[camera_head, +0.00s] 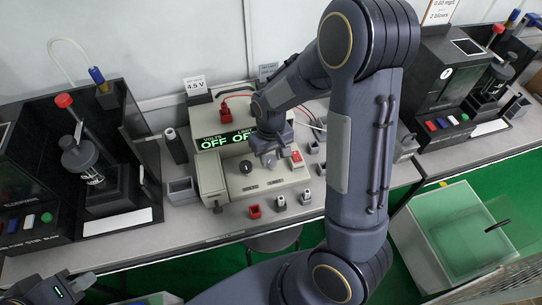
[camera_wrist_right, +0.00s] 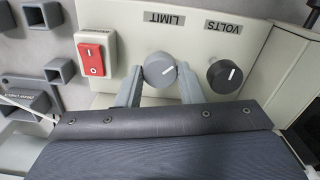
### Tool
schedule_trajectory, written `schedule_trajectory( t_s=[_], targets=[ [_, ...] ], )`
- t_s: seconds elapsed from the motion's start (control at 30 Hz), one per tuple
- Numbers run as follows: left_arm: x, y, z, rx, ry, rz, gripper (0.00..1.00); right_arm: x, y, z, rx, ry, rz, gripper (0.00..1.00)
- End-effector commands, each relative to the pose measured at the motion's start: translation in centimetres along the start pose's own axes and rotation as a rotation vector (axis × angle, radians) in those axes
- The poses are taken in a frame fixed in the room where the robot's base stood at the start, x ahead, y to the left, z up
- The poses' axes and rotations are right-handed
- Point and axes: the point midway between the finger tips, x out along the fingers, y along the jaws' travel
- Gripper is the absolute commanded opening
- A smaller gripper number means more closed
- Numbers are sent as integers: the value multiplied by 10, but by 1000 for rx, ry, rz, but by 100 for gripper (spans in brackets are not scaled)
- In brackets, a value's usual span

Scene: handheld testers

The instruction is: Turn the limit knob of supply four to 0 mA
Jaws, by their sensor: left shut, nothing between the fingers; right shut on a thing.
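The power supply (camera_head: 210,172) is a beige box on the bench with a display (camera_head: 225,139) reading OFF; the part under LIMIT is partly hidden by my arm. Its grey limit knob (camera_wrist_right: 159,69) sits between the fingers of my right gripper (camera_wrist_right: 160,82), which is shut on it. The knob has a white pointer line; the LIMIT label is upside down in the wrist view. The dark volts knob (camera_wrist_right: 224,76) is beside it and also shows in the head view (camera_head: 246,167). My left gripper (camera_head: 78,287) is shut and empty at the bottom left, away from the supply.
A red rocker switch (camera_wrist_right: 95,53) is beside the limit knob. Black testers (camera_head: 122,110) (camera_head: 440,75) stand left and right.

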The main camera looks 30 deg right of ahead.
Motion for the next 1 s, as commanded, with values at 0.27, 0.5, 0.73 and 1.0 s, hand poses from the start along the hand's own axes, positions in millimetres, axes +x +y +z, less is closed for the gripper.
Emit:
schedule_trajectory(
  t_s=[0.27, 0.5, 0.73, 1.0],
  targets=[
    [7, -3, 4, 0, 0, 0, 0, 1, 0, 0, -259, 1, -1, 11],
    [10, -5, 5, 0, 0, 0, 0, 1, 1, 0, -477, 0, 0, 11],
    [12, -5, 6, 0, 0, 0, 0, 0, 0, 0, -643, 0, 0, 11],
    [12, -6, 6, 0, 0, 0, 0, 0, 0, 0, -758, -1, 0, 11]
  ],
)
